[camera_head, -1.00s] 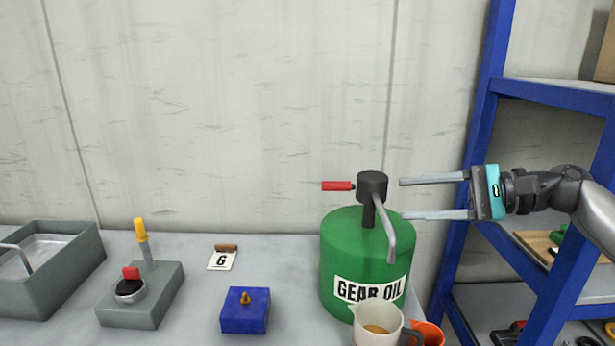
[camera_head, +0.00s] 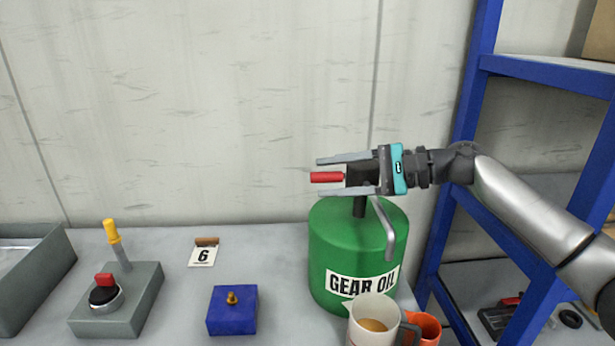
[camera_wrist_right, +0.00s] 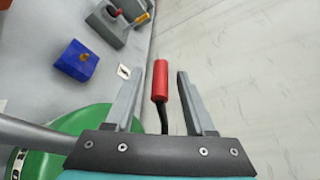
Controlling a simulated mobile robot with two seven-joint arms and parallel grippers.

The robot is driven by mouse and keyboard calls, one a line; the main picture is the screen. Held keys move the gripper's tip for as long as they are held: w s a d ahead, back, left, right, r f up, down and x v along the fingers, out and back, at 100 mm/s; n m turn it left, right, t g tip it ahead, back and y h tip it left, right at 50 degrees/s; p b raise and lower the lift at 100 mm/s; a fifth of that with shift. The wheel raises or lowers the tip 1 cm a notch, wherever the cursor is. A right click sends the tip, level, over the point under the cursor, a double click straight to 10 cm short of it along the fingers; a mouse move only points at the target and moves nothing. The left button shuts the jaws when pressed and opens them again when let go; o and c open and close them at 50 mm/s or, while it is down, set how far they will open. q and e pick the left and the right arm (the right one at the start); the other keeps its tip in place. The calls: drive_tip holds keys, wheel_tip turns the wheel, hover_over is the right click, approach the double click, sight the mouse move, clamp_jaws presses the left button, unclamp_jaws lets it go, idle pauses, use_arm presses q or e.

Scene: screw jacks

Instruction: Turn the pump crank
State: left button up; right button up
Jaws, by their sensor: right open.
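The pump stands on a green can (camera_head: 340,245) labelled GEAR OIL. Its dark pump head (camera_head: 360,174) is partly hidden behind my right gripper, and a grey spout (camera_head: 387,235) bends down on the right. The crank's red handle (camera_head: 326,177) points left. My right gripper (camera_head: 325,177) is open, with its fingers around the pump head and one on each side of the handle. In the right wrist view the red handle (camera_wrist_right: 160,80) lies between the fingers, apart from both. My left gripper is not in view.
A white cup (camera_head: 365,322) with brown liquid and an orange mug (camera_head: 428,327) stand before the can. A blue box (camera_head: 231,312), a grey lever box (camera_head: 125,300) and a number 6 card (camera_head: 202,256) are to the left. A blue shelf (camera_head: 545,75) is at right.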

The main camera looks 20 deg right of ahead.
drive_tip(key=x, duration=0.4)
drive_tip(key=shift+w+a+f, duration=0.15)
drive_tip(key=shift+w+a, duration=0.05)
drive_tip(key=shift+a, duration=0.1)
clamp_jaws()
idle(1.2)
